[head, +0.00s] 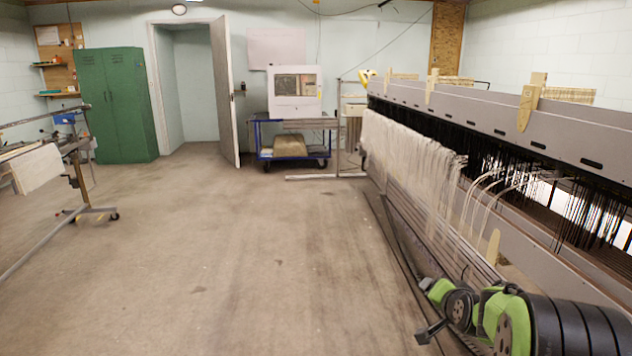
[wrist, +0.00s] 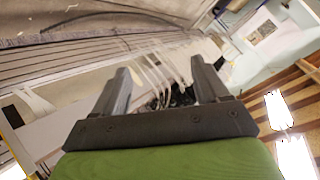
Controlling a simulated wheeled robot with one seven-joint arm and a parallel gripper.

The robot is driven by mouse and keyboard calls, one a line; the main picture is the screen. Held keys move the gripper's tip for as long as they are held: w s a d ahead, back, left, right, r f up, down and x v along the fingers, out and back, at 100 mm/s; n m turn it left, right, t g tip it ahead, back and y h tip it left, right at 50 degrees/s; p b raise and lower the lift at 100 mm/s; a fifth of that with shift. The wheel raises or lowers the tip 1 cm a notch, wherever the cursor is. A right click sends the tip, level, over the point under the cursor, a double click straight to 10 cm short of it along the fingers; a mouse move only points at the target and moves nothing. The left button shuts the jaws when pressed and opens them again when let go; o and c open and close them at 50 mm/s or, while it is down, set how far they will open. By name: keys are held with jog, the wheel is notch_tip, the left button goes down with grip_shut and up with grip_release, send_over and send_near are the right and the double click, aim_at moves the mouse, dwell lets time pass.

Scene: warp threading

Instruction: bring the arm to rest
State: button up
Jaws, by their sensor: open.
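My gripper (wrist: 163,80) shows in the wrist view with its two dark fingers apart. No object is clasped between them. Pale warp threads (wrist: 152,76) show in the gap, beyond the fingers; I cannot tell how far away they are. In the head view my green and black arm is folded at the lower right, in front of the loom (head: 468,108). The fingers are not clear there. A long bundle of white warp threads (head: 412,150) hangs over the loom's near side, and a few loose strands (head: 487,190) curve out near its dark heddles (head: 590,215).
The floor (head: 230,260) is clear to the left of the loom. A green locker (head: 118,105) and an open door (head: 224,90) are farther left. A metal frame (head: 75,165) stands at the left edge.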

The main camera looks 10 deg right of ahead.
jog(key=s+a+r+n+g+y, duration=0.1)
jog(key=s+a+r+n, duration=0.35)
jog(key=s+a, duration=0.5)
jog(key=s+a+n+g+y, duration=0.1)
jog(key=s+a+n, duration=0.1)
jog(key=s+a, duration=0.35)
jog(key=s+a+n+g, duration=0.2)
jog(key=s, duration=0.7)
jog(key=s+a+n+g+y, duration=0.1)
jog(key=s+a+n, duration=0.1)
jog(key=s+a, duration=0.35)
notch_tip(320, 180, up, 18)
jog(key=s+d+p, duration=0.1)
jog(key=p, duration=1.7)
jog(key=shift+s+d, duration=0.15)
jog(key=shift+s, duration=0.15)
